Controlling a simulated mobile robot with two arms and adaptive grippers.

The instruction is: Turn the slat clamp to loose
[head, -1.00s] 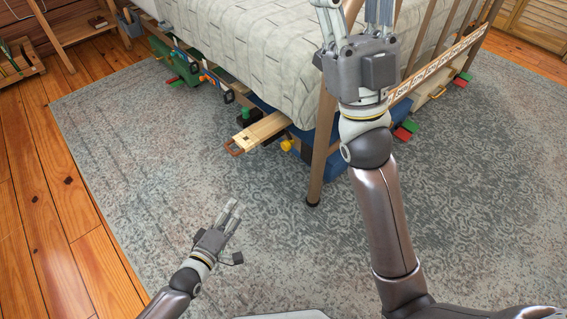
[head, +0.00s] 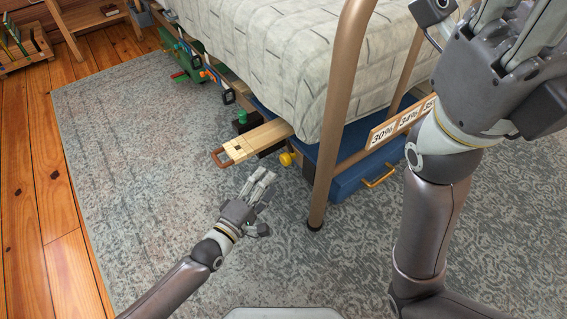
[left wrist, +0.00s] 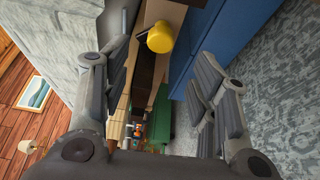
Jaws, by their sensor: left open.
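A yellow knob (head: 288,159) sits under the bed's near edge, just right of a pale wooden slat (head: 256,141) with a brown loop at its end. I cannot tell for certain that this knob is the slat clamp. My left gripper (head: 264,184) is open and empty, below and left of the knob and apart from it. In the left wrist view the yellow knob (left wrist: 160,37) shows ahead, between the spread fingers (left wrist: 162,85) and beyond them. My right gripper (head: 515,30) is raised at the upper right; its fingertips are cut off by the frame.
The bed's metal post (head: 335,125) stands right of the knob. A blue drawer (head: 345,180) with a yellow handle is behind it. A strip of percentage labels (head: 400,124) runs along the bed end. The rug (head: 130,170) is clear at left.

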